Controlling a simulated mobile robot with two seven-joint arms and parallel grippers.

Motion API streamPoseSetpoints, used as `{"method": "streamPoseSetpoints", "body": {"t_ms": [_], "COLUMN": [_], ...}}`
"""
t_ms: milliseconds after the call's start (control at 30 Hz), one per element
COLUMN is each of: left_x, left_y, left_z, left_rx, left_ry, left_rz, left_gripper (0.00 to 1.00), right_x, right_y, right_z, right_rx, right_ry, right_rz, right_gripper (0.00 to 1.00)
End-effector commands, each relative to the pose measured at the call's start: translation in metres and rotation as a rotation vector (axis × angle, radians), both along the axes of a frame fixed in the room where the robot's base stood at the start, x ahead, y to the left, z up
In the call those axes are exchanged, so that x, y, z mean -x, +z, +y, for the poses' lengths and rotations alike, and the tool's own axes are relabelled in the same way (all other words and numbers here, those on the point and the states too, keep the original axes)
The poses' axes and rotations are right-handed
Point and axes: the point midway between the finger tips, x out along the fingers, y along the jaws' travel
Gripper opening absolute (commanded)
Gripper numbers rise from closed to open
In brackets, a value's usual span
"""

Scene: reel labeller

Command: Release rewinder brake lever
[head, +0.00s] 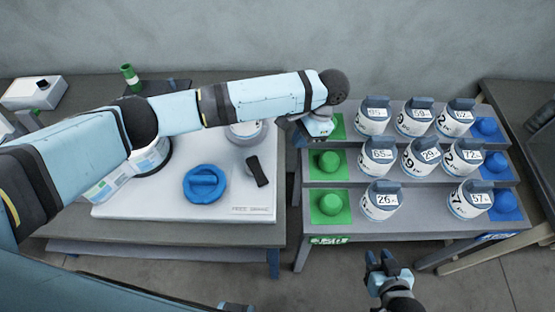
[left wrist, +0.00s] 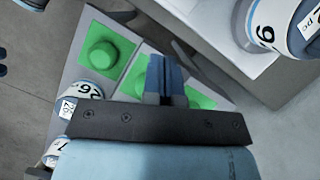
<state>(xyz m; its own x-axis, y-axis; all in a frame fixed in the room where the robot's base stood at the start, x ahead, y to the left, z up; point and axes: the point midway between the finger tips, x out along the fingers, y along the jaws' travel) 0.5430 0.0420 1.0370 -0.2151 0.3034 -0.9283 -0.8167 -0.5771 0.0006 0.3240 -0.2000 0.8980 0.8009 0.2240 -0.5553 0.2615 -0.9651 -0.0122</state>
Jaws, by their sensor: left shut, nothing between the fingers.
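The labeller (head: 150,205) is a white flat-topped machine on the left table. A short black lever (head: 257,171), which looks like the brake lever, sits on its right part beside a round blue knob (head: 205,183). My left arm reaches across above the machine. My left gripper (head: 312,127) is beyond its right edge, by the green end of the rack, right of and away from the lever. Its blue fingers (left wrist: 165,78) are together and empty in the left wrist view. My right gripper (head: 381,264) is open and empty in front of the rack.
A stepped grey rack (head: 415,208) on the right holds several numbered white reels (head: 380,199), green knobs (head: 330,203) at left and blue knobs (head: 503,200) at right. A green bottle (head: 130,77) stands behind the machine. My left arm hides part of the machine.

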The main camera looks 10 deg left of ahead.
Motion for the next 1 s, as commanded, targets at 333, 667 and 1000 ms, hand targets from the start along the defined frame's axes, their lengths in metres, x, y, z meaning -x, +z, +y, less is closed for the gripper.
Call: {"method": "streamPoseSetpoints", "body": {"t_ms": [333,667,1000], "left_x": [0.013,0.032,0.045], "left_y": [-0.049,-0.088,-0.091], "left_z": [0.018,0.047,0.063], "left_rx": [-0.004,-0.002,0.000], "left_ry": [0.001,0.001,0.000], "left_rz": [0.003,0.001,0.000], "left_gripper": [0.00,0.00,0.00], "right_x": [-0.005,-0.003,-0.001], "right_y": [0.015,0.032,0.030], "right_z": [-0.001,-0.004,-0.003], "right_rx": [0.003,0.006,-0.019], "right_ry": [-0.002,-0.008,-0.045], "right_rz": [-0.011,-0.009,0.012], "right_gripper": [0.32,0.32,0.32]}}
